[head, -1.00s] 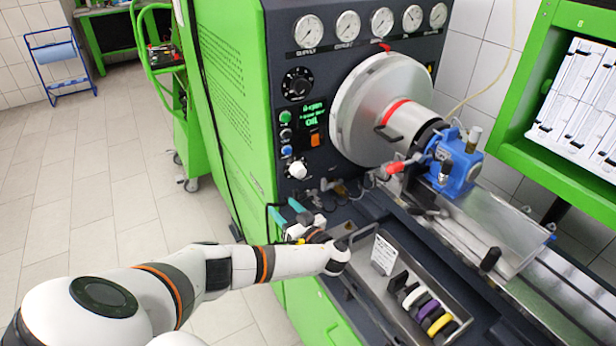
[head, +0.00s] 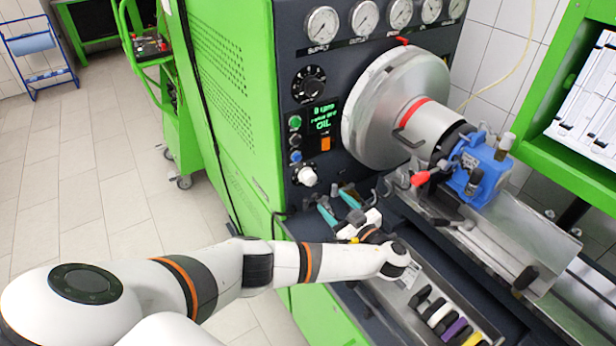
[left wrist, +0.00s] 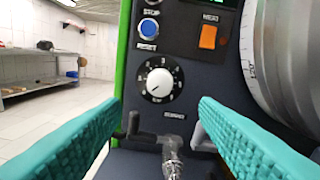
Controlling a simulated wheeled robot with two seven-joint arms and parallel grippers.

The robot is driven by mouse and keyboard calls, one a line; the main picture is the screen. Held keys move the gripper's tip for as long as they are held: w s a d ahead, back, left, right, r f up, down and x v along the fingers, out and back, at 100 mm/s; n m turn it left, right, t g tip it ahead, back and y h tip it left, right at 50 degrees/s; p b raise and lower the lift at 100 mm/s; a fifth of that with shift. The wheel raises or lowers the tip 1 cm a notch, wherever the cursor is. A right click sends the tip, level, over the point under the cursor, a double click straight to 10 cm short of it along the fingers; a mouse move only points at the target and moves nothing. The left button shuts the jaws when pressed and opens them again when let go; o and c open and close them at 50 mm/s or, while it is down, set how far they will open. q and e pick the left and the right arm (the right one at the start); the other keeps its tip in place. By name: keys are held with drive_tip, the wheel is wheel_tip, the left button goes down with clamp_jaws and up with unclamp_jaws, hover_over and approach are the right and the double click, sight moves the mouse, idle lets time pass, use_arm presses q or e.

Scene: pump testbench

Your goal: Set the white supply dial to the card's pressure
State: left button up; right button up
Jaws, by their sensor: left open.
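The white supply dial (head: 307,176) is at the bottom of the dark control panel. In the left wrist view the white dial (left wrist: 159,82) faces me with a scale around it; its pointer seems to be at the lower left, and the numbers are too small to read surely. My left gripper (head: 337,204) is open and empty, below and to the right of the dial in the head view. Its teal fingers (left wrist: 158,122) lie on either side of the dial in the left wrist view, apart from it. My right gripper is out of view.
A supply gauge (head: 322,24) sits at the panel top. A black knob (head: 308,84), buttons and an orange switch (left wrist: 208,37) are above the dial. A metal fitting (left wrist: 172,155) sticks out below it. A big metal drum (head: 385,105) is close on the right.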

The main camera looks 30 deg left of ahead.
sight(312, 182)
use_arm(q)
drive_tip(key=p+x, duration=0.2)
drive_tip(key=x, duration=0.7)
drive_tip(key=shift+s+r, duration=0.1)
drive_tip(key=shift+a, duration=0.35)
drive_tip(key=shift+w+a, duration=0.25)
drive_tip(key=shift+a, duration=0.05)
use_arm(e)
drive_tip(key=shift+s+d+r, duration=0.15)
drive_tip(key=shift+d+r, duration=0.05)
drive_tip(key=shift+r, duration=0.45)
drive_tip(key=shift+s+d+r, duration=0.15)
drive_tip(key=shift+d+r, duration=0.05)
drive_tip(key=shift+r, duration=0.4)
use_arm(q)
drive_tip(key=shift+c, duration=0.6)
drive_tip(key=c, duration=0.9)
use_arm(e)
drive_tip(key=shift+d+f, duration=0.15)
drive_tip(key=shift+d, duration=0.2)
